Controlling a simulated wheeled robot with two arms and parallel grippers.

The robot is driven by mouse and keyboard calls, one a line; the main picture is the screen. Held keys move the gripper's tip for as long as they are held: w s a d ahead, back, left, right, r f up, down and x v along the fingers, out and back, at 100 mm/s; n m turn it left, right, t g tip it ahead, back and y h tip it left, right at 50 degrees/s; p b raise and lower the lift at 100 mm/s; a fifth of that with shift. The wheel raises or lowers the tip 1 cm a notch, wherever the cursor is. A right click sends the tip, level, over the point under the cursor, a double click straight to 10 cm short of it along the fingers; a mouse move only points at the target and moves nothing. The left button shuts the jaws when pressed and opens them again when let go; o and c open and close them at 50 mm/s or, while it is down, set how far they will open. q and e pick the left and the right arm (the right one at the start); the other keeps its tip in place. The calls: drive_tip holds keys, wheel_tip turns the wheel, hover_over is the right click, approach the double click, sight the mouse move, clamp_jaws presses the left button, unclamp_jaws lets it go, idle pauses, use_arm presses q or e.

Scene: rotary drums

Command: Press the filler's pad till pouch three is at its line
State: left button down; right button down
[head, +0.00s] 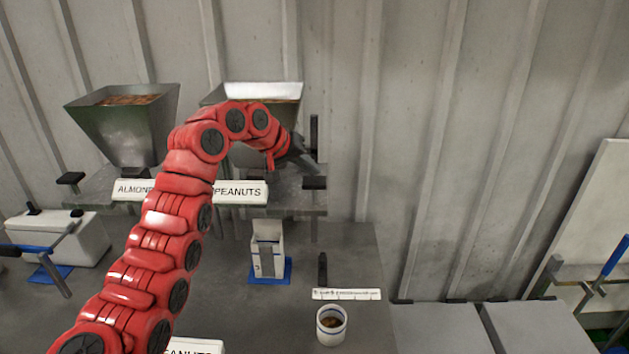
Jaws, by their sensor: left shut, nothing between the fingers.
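The filler is a grey metal hopper (222,97) behind a PEANUTS label (240,192), partly hidden by my red left arm. A black pad (315,183) sticks out at the right of its shelf. My left gripper (305,162) is shut and empty, just above and left of this pad; I cannot tell whether it touches it. A white pouch marked 3 (258,264) stands upright on a blue mat (284,277) below the filler. Its line and fill level are too small to tell.
A second hopper (120,125), labelled ALMOND (132,190), stands at left with its own black pad (70,178). A white cup (331,335) with brown contents stands in front near a ruler-like strip (346,294). A white box device (65,238) sits at far left.

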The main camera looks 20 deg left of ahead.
sight(312, 182)
use_arm(q)
drive_tip(key=shift+f, duration=0.1)
idle(0.5)
drive_tip(key=shift+f+b, duration=0.35)
drive_tip(key=shift+b, duration=0.1)
drive_tip(key=shift+f+b, duration=1.3)
drive_tip(key=shift+f, duration=0.35)
idle(1.2)
drive_tip(key=shift+r, duration=0.1)
drive_tip(key=shift+r+p, duration=1.6)
drive_tip(key=shift+r, duration=0.4)
drive_tip(key=shift+r+p, duration=1.9)
drive_tip(key=shift+r, duration=0.65)
drive_tip(key=shift+f, duration=0.1)
